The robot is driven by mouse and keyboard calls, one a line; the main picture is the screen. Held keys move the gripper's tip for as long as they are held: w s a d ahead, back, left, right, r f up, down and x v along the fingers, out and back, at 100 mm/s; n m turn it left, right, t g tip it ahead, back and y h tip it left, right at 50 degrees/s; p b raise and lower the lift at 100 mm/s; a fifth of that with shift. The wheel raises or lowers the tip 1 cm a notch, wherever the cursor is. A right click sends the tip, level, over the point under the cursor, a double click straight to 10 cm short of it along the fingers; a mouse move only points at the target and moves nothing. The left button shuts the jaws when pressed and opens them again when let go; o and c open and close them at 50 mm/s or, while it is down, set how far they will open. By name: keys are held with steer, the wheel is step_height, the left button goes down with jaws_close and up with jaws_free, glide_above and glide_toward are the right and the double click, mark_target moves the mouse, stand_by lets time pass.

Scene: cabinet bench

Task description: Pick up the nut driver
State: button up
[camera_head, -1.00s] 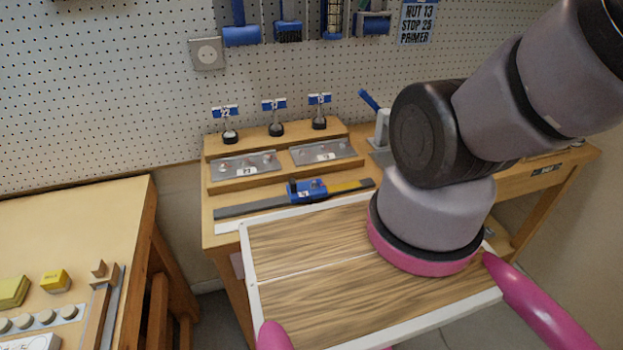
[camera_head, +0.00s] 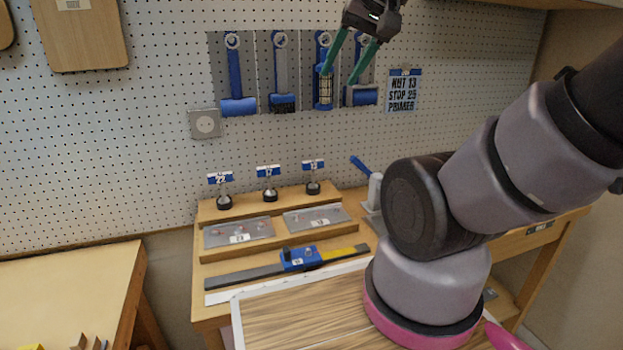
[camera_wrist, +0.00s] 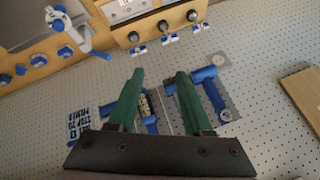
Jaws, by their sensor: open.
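In the wrist view the open fingers (camera_wrist: 160,73) point toward the rack.
Blue-handled tools (camera_head: 237,75) hang on the pegboard behind my gripper. A sign (camera_head: 404,92) reads NUT 13, STOP 25, PRIMER. Metal plates (camera_head: 238,232), a blue sliding gauge (camera_head: 300,259) and a blue-levered device (camera_head: 375,192) occupy the bench. Air between gripper and rack looks clear.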

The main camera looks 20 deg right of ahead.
stand_by(0.3)
steer(key=o, duration=0.4)
steer(key=shift+c, duration=0.2)
steer(key=o, duration=0.4)
steer(key=shift+w, duration=0.3)
steer(key=shift+o, duration=0.2)
steer(key=n+g+h, duration=0.1)
steer(key=n+g, duration=0.1)
steer(key=n, duration=0.1)
glide_above(313, 168)
steer(key=s+a, duration=0.1)
steer(key=s, duration=0.5)
step_height(313, 168, down, 19)
steer(key=shift+n+g+h, duration=0.4)
steer(key=shift+n+h, duration=0.1)
steer(key=shift+n, duration=0.1)
steer(key=x, duration=0.7)
steer(key=d+x, duration=0.1)
steer(key=x, duration=0.3)
steer(key=shift+w+f, duration=0.25)
steer(key=shift+w, duration=0.1)
steer(key=shift+w+x, duration=0.15)
steer(key=shift+x, duration=1.35)
steer(key=shift+w+x, duration=0.2)
steer(key=shift+x, duration=1.25)
